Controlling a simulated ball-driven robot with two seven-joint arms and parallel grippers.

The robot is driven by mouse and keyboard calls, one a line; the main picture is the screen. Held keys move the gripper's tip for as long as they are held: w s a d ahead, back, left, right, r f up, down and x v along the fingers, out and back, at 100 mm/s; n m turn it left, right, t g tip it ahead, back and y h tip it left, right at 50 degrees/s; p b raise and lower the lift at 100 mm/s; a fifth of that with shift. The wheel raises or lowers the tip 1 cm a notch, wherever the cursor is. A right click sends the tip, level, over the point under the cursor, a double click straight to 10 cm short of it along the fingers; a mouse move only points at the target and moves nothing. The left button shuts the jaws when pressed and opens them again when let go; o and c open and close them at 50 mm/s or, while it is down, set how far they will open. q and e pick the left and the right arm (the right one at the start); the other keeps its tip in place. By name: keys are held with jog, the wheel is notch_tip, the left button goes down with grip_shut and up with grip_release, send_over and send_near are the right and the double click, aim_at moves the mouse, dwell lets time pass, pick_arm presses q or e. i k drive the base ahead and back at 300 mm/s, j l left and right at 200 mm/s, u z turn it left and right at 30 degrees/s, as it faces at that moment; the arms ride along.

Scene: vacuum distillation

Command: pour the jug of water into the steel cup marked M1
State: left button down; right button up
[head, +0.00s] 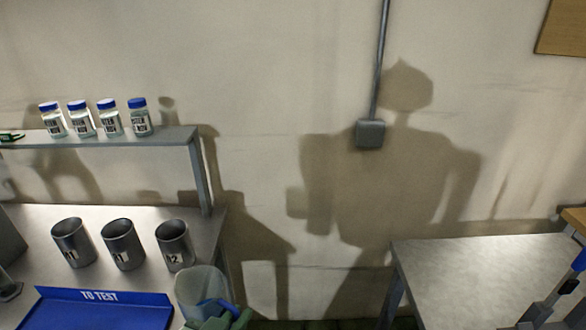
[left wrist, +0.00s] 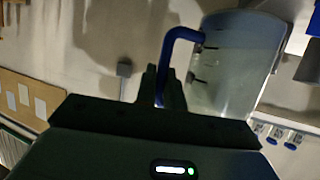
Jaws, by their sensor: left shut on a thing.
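A clear jug (head: 198,284) with a blue handle shows at the bottom of the head view, right of the steel cups. My left gripper (head: 222,312) is shut on the blue handle, which also shows between the fingers in the left wrist view (left wrist: 170,50). The jug body (left wrist: 235,65) there looks translucent with dark marks. Three steel cups stand upright in a row on the left bench: a left cup (head: 74,243), a middle cup (head: 122,245) and a right cup (head: 174,246). The left and middle labels end in 1, the right in 2; their letters are hard to read.
A blue "TO TEST" tray (head: 100,312) lies in front of the cups. A shelf (head: 150,137) above holds several blue-capped jars (head: 110,118). Another bench (head: 480,270) stands at right, with a gap between the benches.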

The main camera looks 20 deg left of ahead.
aim_at(71, 236)
jog(key=i+j+u, duration=0.1)
jog(key=i+u, duration=0.2)
jog(key=u, duration=0.2)
jog(key=i+u, duration=0.3)
jog(key=u, duration=0.2)
jog(key=i+l+u, duration=0.25)
jog(key=u, duration=0.2)
jog(key=i, duration=0.05)
